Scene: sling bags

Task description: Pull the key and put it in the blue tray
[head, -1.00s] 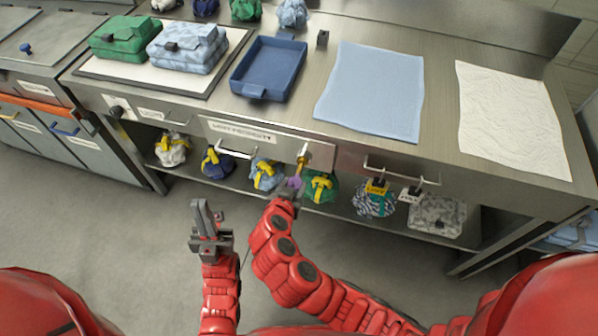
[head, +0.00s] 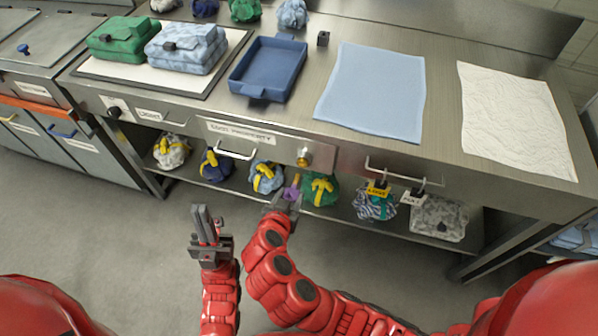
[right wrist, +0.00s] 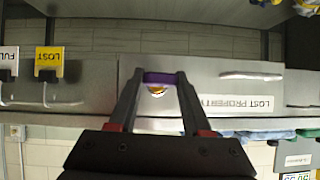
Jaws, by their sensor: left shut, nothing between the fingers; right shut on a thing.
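A gap shows between key and lock in the head view. The blue tray (head: 291,90) stands empty on the counter. My left gripper (head: 207,222) is shut and empty, pointing up, left of the right arm.
A green bag and a pale blue bag (head: 188,50) lie on a white board left of the tray. A blue cloth (head: 372,90) and a white cloth (head: 515,115) lie to the right. Drawer handles stick out of the counter front. Several bags sit on the shelf below.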

